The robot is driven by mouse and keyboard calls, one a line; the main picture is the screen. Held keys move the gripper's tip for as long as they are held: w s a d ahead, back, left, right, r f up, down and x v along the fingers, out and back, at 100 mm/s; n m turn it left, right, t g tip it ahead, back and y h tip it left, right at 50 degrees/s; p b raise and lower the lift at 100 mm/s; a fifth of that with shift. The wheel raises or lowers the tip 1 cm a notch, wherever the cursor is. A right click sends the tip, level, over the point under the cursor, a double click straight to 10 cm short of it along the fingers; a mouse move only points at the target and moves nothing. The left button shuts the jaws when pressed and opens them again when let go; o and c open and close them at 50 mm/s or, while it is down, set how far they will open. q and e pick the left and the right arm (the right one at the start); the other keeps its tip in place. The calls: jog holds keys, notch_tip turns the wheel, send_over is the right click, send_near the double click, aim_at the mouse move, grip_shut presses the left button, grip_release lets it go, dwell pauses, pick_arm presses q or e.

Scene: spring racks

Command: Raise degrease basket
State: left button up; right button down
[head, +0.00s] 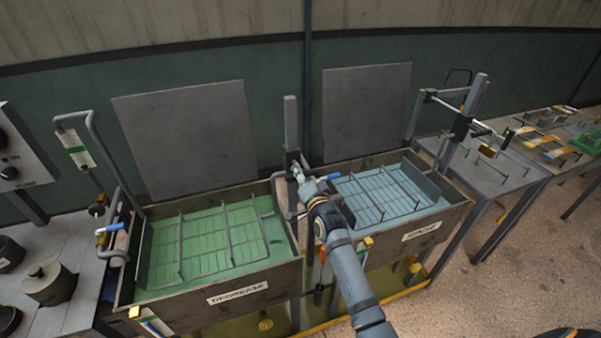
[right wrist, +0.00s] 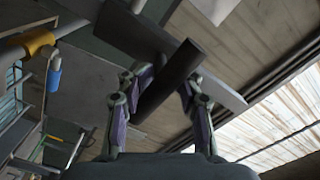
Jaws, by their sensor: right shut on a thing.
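The degrease tank (head: 237,292) stands at the left with green liquid inside. Its wire degrease basket (head: 206,240) sits low in the tank, its bars showing at the liquid. A grey upright post (head: 290,122) stands between this tank and the rinse tank. My right gripper (head: 298,178) is at this post, at the degrease tank's right end. In the right wrist view my right gripper (right wrist: 158,88) is shut on a dark bar (right wrist: 172,76) that lies across its fingers. The gripper's own arm hides part of the post's lower end. My left gripper is not in view.
The rinse tank (head: 425,232) with blue liquid and its own wire basket (head: 378,192) is right of my arm. A bent pipe (head: 98,132) rises at the far left. Side tables (head: 500,178) hold small parts at the right. Open floor (head: 480,300) shows at lower right.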

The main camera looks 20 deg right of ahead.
jog(key=shift+r, duration=0.45)
jog(key=c, duration=0.9)
grip_release()
jog(key=shift+w, duration=0.1)
jog(key=shift+f, duration=0.15)
jog(key=shift+s+f, duration=0.1)
jog(key=shift+s, duration=0.3)
jog(key=s, duration=1.1)
jog(key=shift+s+d, duration=0.2)
